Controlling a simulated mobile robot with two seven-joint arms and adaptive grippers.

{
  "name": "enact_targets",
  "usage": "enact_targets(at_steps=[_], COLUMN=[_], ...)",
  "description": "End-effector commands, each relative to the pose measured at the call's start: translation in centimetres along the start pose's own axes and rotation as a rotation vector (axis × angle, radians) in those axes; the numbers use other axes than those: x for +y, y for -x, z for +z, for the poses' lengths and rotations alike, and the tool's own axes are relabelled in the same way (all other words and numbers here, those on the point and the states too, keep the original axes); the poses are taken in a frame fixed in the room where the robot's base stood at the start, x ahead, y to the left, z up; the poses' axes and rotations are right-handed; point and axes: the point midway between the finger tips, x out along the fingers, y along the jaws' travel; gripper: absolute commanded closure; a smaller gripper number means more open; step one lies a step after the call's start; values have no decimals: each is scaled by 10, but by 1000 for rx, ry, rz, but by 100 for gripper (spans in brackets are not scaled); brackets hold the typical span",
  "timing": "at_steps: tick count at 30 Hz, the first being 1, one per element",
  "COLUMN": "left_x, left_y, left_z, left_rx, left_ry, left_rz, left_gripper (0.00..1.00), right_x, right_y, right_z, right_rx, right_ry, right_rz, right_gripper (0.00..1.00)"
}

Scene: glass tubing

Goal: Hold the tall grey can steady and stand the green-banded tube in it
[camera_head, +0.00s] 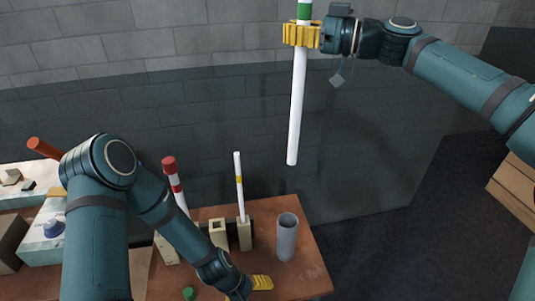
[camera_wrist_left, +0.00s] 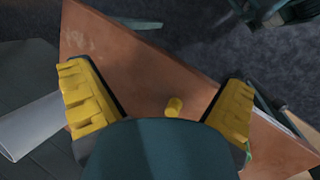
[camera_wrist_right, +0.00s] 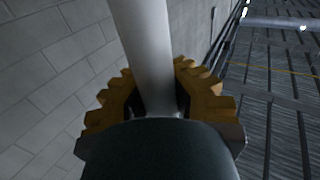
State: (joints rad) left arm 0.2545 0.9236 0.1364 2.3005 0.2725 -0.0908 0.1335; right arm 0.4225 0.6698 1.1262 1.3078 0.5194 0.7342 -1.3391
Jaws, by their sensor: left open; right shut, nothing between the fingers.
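The tall grey can (camera_head: 287,240) stands upright on the table, with its open top facing up. The green-banded tube (camera_head: 297,110), white with a green band near its top, hangs nearly upright in the air above and behind the can, its lower end apart from it. My right gripper (camera_head: 301,34) is shut around the tube just below the green band; the right wrist view shows the tube (camera_wrist_right: 145,50) between its fingers. My left gripper (camera_head: 260,283) is open and low near the table's front, left of the can. A pale cylinder, likely the can (camera_wrist_left: 32,125), lies outside its fingers.
Left of the can, a yellow-banded white tube (camera_head: 239,185) stands in a beige block (camera_head: 245,235). A red-banded tube (camera_head: 175,185) leans behind my left arm. A green cap (camera_head: 188,293) is at the front. The table's right edge (camera_head: 325,270) is close to the can.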

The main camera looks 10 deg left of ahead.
Motion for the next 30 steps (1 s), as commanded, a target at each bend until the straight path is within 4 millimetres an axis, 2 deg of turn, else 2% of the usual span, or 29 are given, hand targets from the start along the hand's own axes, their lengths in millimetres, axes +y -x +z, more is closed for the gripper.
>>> enact_targets(at_steps=[2, 5, 9, 12, 16, 21, 25, 30], left_x=[20, 53, 102, 128, 147, 158, 167, 185], left_y=[-7, -7, 11, 30, 51, 63, 58, 41], left_z=[-17, -38, -77, -104, -130, -144, -144, -140], left_rx=[-71, -188, -377, -493, -597, -659, -667, -666], left_ry=[215, 485, 818, 975, 1092, 1149, 1154, 1153], left_rz=[57, 156, 335, 452, 560, 622, 628, 626], left_gripper=[0, 0, 0, 0, 0, 0, 0, 0], right_x=[0, 0, 0, 0, 0, 0, 0, 0], right_y=[0, 0, 0, 0, 0, 0, 0, 0], right_z=[0, 0, 0, 0, 0, 0, 0, 0], right_rx=[0, 0, 0, 0, 0, 0, 0, 0], right_ry=[0, 0, 0, 0, 0, 0, 0, 0], right_rz=[0, 1, 1, 1, 1, 1, 1, 1], right_gripper=[100, 100, 100, 100, 100, 100, 100, 100])
